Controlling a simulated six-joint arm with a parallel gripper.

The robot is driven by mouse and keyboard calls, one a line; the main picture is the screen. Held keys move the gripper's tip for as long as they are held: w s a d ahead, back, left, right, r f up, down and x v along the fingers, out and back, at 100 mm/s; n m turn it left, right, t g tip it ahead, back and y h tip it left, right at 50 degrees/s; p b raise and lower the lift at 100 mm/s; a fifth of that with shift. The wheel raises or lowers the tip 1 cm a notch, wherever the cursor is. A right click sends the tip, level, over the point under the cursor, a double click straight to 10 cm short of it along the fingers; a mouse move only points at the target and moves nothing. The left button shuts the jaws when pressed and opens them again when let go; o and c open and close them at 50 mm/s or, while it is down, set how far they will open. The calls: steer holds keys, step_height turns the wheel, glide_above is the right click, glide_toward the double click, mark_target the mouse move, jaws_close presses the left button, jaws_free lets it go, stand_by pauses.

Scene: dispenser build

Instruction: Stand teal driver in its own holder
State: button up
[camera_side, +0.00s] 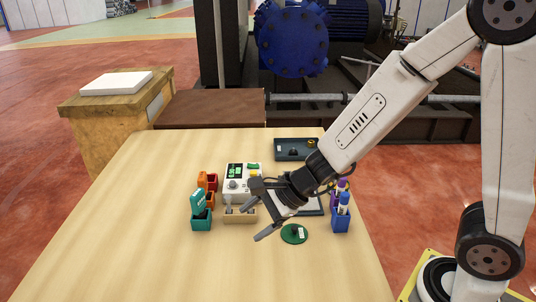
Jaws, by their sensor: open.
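The teal driver (198,200) is at the left of the bench, its handle up and slightly tilted. Its lower end is in the teal holder (201,223); how deep it sits I cannot tell. My gripper (247,216) is open and empty, pointing down and left, to the right of the teal holder and apart from it. It partly covers a tan block (240,217) and the things behind it.
A white device (236,183) is behind my gripper. A green disc (294,234) lies in front, and a blue holder (341,222) with pens stands right. A dark tray (290,151) is at the back. The front-left bench is clear.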

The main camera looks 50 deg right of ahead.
steer(key=s+d+n+g, duration=0.1)
steer(key=s+n, duration=0.1)
steer(key=n, duration=0.1)
steer(key=s+d+f+n+g+h, duration=0.1)
steer(key=s+d+n, duration=0.1)
steer(key=n, duration=0.1)
steer(key=s+d+f+n+g+h, duration=0.1)
steer(key=n, duration=0.2)
steer(key=shift+s+d+f, duration=0.15)
steer(key=shift+s+d, duration=0.05)
steer(key=shift+s, duration=0.2)
steer(key=d+n+h, duration=0.1)
steer(key=d+n, duration=0.1)
steer(key=s+d+n+h, duration=0.1)
steer(key=d+n, duration=0.1)
steer(key=n, duration=0.1)
steer(key=s+d+n+h, duration=0.1)
steer(key=d+n, duration=0.1)
steer(key=n, duration=0.1)
steer(key=shift+s+d+f+g+h, duration=0.2)
steer(key=shift+d+f+g+h, duration=0.1)
steer(key=shift+g+h, duration=0.1)
steer(key=shift+d+r+n+h, duration=0.15)
steer(key=shift+d+n+h, duration=0.35)
steer(key=shift+d+n, duration=0.55)
steer(key=shift+a, duration=0.2)
